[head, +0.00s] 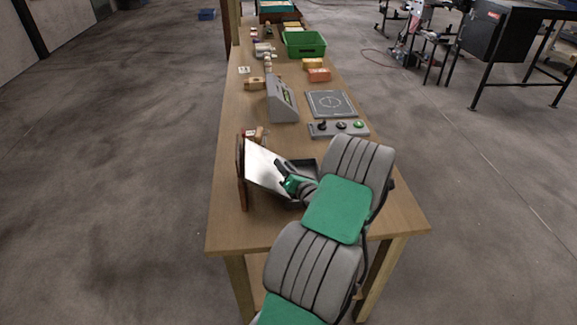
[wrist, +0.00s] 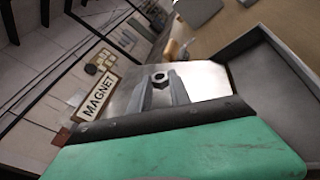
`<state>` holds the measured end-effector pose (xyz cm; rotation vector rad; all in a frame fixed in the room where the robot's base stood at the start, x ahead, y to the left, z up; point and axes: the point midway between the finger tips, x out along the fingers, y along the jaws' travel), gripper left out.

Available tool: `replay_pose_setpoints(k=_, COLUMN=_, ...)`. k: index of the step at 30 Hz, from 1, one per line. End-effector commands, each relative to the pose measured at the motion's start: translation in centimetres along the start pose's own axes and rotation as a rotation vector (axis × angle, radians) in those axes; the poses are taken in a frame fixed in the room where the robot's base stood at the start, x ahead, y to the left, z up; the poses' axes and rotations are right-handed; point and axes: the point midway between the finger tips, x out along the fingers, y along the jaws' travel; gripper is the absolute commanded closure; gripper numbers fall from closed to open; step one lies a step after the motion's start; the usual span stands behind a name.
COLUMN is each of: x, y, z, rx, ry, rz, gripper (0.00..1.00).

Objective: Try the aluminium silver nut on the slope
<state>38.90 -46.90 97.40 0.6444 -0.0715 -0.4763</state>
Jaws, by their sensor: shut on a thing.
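The slope (head: 264,170) is a tilted shiny metal plate at the near left of the bench. In the wrist view the slope (wrist: 205,80) fills the middle, with a MAGNET label (wrist: 98,97) along its left side. A silver hexagonal nut (wrist: 159,77) sits between the fingertips of my gripper (wrist: 164,91), which is shut on it. The nut is over the slope's surface; whether it touches the plate I cannot tell. In the head view my gripper (head: 282,169) is at the slope's right part, and the nut is too small to make out.
A dark tray (wrist: 282,82) lies right of the slope. Beyond stand a control panel with buttons (head: 338,128), a grey square plate (head: 331,104), a grey sloped console (head: 281,100), a wooden piece (head: 255,84) and a green crate (head: 304,52). The bench's near right corner is clear.

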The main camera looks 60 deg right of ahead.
Motion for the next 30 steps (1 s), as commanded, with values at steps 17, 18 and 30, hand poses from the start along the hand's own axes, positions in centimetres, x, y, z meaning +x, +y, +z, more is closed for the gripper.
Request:
replay_pose_setpoints(k=17, x=0.63, y=0.19, z=-1.87, rx=-0.001, ry=0.002, rz=0.003, gripper=0.68)
replay_pose_setpoints(k=18, x=0.63, y=0.19, z=-1.87, rx=-0.001, ry=0.002, rz=0.003, gripper=0.65)
replay_pose_setpoints(k=30, x=0.59, y=0.16, z=-1.91, rx=0.0, ry=0.003, rz=0.002, gripper=0.51)
